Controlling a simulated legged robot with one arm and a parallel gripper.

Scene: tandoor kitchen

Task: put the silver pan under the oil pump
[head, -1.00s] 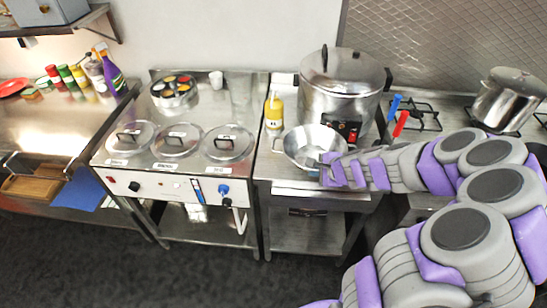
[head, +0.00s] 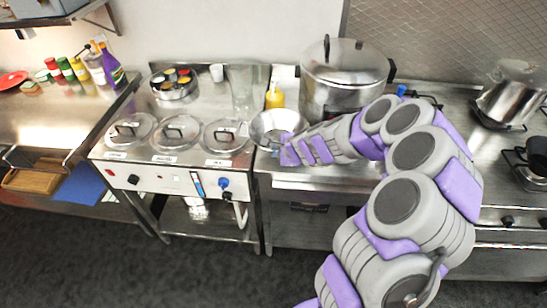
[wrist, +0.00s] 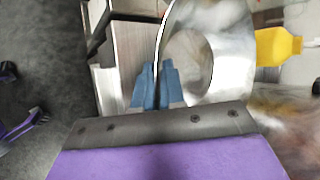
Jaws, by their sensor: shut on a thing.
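The silver pan (head: 268,127) is a shallow round metal pan at the left end of the steel counter, in front of the yellow bottle. In the wrist view the pan (wrist: 236,65) fills the upper middle, its rim rising between my blue fingers. My gripper (head: 290,152) is shut on the pan's near rim; the blue fingertips also show in the wrist view (wrist: 157,72). I cannot tell whether the pan touches the counter. The yellow bottle (head: 275,99) stands just behind the pan and also shows in the wrist view (wrist: 275,46). I cannot clearly identify an oil pump.
A large lidded pot (head: 340,75) stands right of the pan, close to my arm. Left is a steel warmer unit (head: 150,178) with three round lids, a spice tin (head: 174,86) and a clear container (head: 242,88). Another pot (head: 508,95) stands on the stove at right.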

